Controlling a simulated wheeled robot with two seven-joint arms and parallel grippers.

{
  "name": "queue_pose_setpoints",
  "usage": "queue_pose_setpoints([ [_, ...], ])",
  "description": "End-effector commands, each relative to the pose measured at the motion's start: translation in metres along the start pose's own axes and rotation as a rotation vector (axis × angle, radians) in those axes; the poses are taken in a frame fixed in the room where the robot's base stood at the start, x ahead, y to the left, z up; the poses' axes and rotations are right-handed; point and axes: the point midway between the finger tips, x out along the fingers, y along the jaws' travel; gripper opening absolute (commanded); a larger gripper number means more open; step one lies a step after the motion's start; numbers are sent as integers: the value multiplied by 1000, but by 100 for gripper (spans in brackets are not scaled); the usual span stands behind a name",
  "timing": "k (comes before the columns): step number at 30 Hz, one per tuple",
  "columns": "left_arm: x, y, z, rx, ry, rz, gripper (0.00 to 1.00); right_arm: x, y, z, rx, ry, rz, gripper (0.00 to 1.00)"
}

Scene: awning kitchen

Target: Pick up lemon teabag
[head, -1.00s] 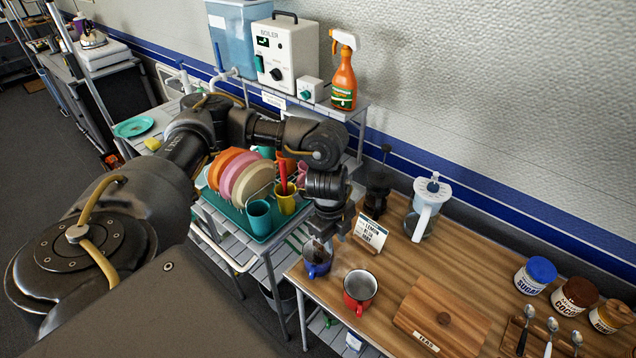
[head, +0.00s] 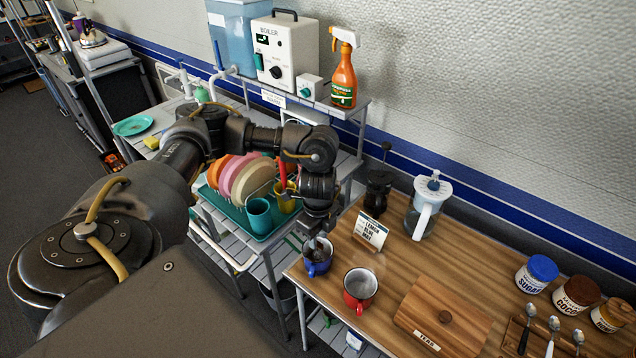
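My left gripper (head: 317,243) reaches down at the mouth of a blue mug (head: 318,267) on the left end of the wooden counter. Its fingertips are small and dark against the mug's opening, so I cannot tell whether they are open or shut. No lemon teabag is clearly visible. A small white card (head: 371,230) with the word lemon on it stands on the counter right of the gripper. A wooden box (head: 440,318) labelled teas has its lid on. My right gripper is not in view.
A red mug (head: 359,288) stands just right of the blue one. A dark press (head: 379,190) and a clear pitcher (head: 421,218) stand behind. A dish rack with plates (head: 246,178) and a teal cup (head: 259,217) is left of the gripper. Jars (head: 537,275) and spoons (head: 552,330) are at right.

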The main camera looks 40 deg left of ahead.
Motion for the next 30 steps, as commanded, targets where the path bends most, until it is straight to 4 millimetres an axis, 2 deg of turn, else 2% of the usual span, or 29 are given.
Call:
queue_pose_setpoints([
  [10, 45, 0, 1, 0, -1, 4, 29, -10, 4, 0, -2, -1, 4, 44],
  [19, 51, -1, 1, 1, -1, 1, 29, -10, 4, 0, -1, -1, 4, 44],
  [26, 50, -1, 1, 0, 0, 1, 0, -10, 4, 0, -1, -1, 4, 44],
  [30, 50, -1, 1, 0, 0, 1, 0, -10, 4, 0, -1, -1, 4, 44],
])
